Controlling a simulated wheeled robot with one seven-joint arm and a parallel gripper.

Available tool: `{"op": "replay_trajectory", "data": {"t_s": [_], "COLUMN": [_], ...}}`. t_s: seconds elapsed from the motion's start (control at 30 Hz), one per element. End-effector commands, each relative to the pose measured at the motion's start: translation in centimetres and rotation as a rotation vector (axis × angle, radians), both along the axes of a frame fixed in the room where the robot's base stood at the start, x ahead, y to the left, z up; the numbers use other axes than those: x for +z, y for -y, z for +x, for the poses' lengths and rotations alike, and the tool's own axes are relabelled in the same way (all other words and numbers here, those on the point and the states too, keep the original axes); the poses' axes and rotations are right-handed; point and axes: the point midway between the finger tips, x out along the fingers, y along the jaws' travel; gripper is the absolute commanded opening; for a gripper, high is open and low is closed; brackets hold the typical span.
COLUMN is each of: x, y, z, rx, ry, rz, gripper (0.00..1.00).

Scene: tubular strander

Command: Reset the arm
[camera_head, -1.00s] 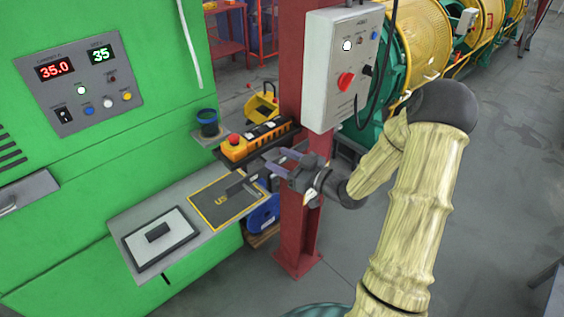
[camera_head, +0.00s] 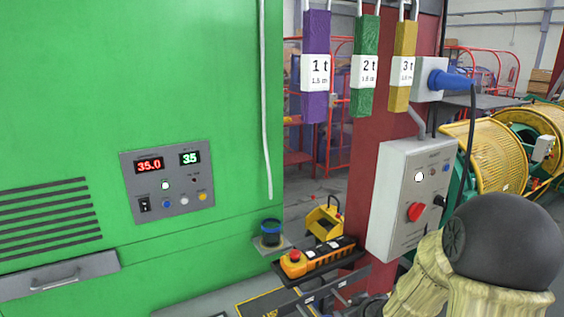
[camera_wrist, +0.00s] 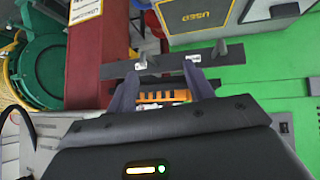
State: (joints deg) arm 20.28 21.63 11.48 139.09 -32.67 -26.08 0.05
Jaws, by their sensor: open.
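My gripper (camera_wrist: 165,70) shows in the wrist view with its two fingers apart and nothing seen between their tips. In the head view it is only partly seen at the bottom edge, in front of the shelf with the orange control pendant (camera_head: 318,257). The pendant also shows between the fingers in the wrist view (camera_wrist: 160,97), and I cannot tell how far behind them it lies. My arm's elbow fills the lower right of the head view. The rest of the arm is cut off below.
A green machine cabinet (camera_head: 130,80) with a control panel (camera_head: 167,186) stands at left. A grey switch box (camera_head: 410,195) is fixed by the red column. Purple (camera_head: 316,100), green (camera_head: 364,97) and yellow (camera_head: 404,92) tagged slings hang above. A blue cup (camera_head: 271,232) stands beside the pendant.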

Motion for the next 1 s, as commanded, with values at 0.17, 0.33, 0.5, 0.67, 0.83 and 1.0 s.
{"op": "replay_trajectory", "data": {"t_s": [0.17,0.33,0.5,0.67,0.83,1.0], "x": [0.9,1.9,2.5,2.6,2.6,2.6], "y": [0.3,-0.5,-1.8,-2.2,-2.2,-2.1], "z": [-5.0,-11.0,-15.6,-16.6,-16.6,-16.5], "rx": [-0.161,-0.301,-0.378,-0.394,-0.393,-0.393], "ry": [-0.195,-0.39,-0.535,-0.573,-0.571,-0.57], "rz": [-0.064,-0.049,0.0,0.015,0.013,0.013], "gripper": [0.53,0.53,0.53,0.53,0.53,0.53]}}
